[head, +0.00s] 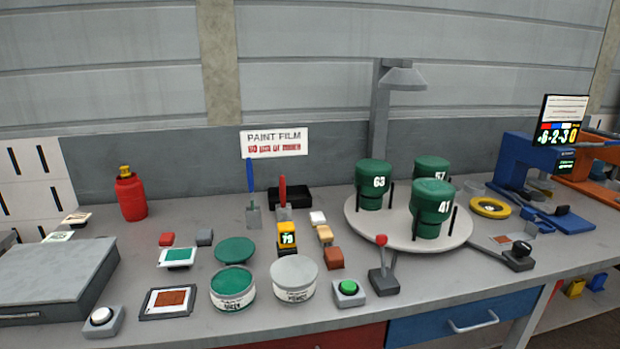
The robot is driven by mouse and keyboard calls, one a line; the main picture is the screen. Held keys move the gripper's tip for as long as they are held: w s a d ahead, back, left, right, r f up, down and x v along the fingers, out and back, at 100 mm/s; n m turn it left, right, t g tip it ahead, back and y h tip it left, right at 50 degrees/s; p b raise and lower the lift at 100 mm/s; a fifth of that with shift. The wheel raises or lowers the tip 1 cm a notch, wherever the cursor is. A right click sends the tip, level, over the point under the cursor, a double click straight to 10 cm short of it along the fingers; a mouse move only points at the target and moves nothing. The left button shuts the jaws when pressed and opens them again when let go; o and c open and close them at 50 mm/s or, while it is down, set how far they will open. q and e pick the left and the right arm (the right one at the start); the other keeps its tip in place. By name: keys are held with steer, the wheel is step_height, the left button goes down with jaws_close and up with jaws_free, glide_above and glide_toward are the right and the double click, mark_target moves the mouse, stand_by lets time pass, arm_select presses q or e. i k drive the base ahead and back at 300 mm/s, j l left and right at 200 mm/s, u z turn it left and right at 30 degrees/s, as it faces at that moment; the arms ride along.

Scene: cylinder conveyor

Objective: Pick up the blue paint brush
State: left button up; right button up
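The blue paint brush (250,177) is at the back middle of the bench in the head view. Its blue handle points up and its grey flat end (253,216) is at the bottom, in front of the back wall panel. A similar tool with a red handle (282,191) is just to its right, by a black tray (304,196). Neither of my grippers shows in this view.
A green open can (233,290), a grey-topped can (294,283) and small coloured blocks stand in front of the brush. A round turntable (398,236) with green canisters is right. A red bottle (131,196) and a grey slab (52,278) are left.

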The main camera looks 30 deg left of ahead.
mark_target(250, 176)
steer(key=u, duration=1.25)
